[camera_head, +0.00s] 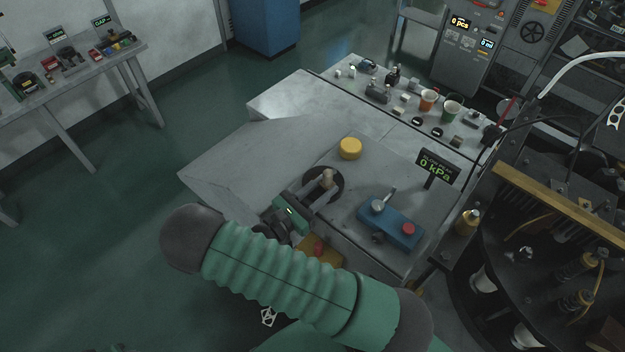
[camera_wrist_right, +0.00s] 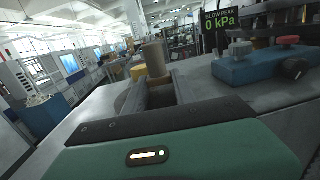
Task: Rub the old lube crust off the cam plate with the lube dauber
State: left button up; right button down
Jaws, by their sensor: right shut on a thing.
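My right gripper (camera_head: 318,190) is shut on the lube dauber (camera_head: 327,177), a tan, upright cylinder with a rounded top. The dauber also stands between the finger ends in the right wrist view (camera_wrist_right: 154,58). The dark round cam plate (camera_head: 309,187) lies on the grey worktop under the fingers. The fingers and dauber cover part of the plate, and I cannot tell whether the dauber's lower end touches it. I cannot make out the lube crust. My left gripper is not in view.
A yellow round piece (camera_head: 349,148) sits behind the plate. A blue control box (camera_head: 390,225) with a lever and red button is to the right, near a display (camera_head: 437,168) reading 0 kPa. Dark machinery (camera_head: 530,240) stands at far right. The worktop's left side is clear.

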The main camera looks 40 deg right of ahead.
aim_at(307, 181)
jog(key=shift+s+d+f, duration=0.1)
jog(key=shift+s+f, duration=0.05)
jog(key=shift+s, duration=1.1)
jog(key=shift+p, duration=0.45)
jog(key=shift+w, duration=0.15)
jog(key=w+b, duration=0.1)
jog(key=w, duration=0.2)
jog(key=shift+w+d, duration=0.1)
jog(key=shift+w, duration=0.7)
jog(key=shift+w+a+f+b, duration=0.1)
jog(key=shift+w+a+b, duration=0.15)
jog(key=shift+w+b, duration=0.35)
jog(key=shift+w+a+f+b, duration=0.1)
jog(key=shift+w+a+b, duration=0.15)
jog(key=shift+w, duration=0.6)
jog(key=shift+w+r, duration=0.15)
jog(key=shift+w, duration=0.4)
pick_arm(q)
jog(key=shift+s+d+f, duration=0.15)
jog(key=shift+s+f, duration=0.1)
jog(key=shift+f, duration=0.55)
pick_arm(e)
jog(key=shift+r, duration=0.1)
